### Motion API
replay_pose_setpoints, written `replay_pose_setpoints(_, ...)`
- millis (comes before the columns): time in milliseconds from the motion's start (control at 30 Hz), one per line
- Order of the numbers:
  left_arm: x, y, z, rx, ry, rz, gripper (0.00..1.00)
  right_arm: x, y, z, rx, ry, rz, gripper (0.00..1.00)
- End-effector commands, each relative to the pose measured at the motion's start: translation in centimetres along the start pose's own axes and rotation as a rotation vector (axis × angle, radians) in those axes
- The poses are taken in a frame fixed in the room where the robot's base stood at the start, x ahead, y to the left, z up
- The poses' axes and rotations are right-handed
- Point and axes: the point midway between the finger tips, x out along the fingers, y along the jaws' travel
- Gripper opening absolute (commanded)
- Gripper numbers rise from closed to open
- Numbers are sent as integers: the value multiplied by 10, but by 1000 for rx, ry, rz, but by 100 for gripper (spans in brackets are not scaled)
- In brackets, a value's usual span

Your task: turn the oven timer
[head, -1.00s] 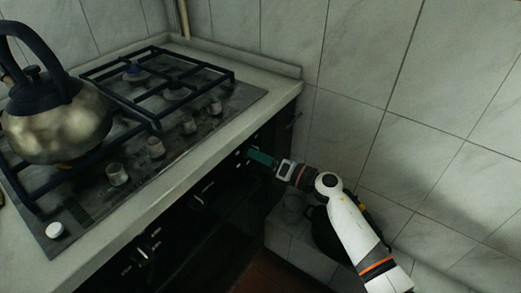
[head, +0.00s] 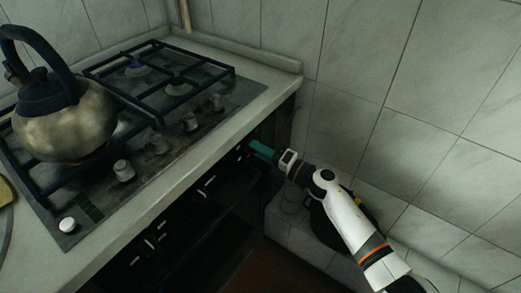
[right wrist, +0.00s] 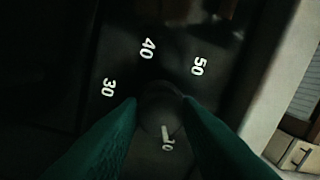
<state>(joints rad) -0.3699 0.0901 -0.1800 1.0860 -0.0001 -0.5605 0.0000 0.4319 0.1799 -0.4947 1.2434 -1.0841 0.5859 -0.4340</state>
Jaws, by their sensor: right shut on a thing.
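The oven timer is a dark round knob (right wrist: 160,108) on the black oven front. Printed numbers 30, 40 and 50 stand around it in the right wrist view, and a pale mark shows on its face. My right gripper (right wrist: 160,118) has its green fingers on either side of the knob and is shut on it. In the head view, my right gripper (head: 262,150) reaches the oven front (head: 214,182) below the counter's right end, and its fingers hide the knob. My left gripper is not in view.
A metal kettle (head: 66,125) stands on the left of the gas hob (head: 170,130). The counter edge (head: 215,150) runs just above the oven front. A tiled wall (head: 430,110) rises on the right, and a dark pan (head: 322,228) lies beneath my right arm.

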Motion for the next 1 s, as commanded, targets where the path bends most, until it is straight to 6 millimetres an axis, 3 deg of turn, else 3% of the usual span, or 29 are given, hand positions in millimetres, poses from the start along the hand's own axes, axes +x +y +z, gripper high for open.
replay_pose_setpoints(233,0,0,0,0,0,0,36,0,1,0,0,-1,2,8)
replay_pose_setpoints(267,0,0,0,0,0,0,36,0,1,0,0,-1,2,32)
replay_pose_setpoints(400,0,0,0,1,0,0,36,0,1,0,-1,-1,2,53)
replay_pose_setpoints(767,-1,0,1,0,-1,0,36,-7,1,0,-2,0,2,53)
replay_pose_setpoints(1000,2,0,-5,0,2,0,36,-50,2,0,-3,0,5,53)
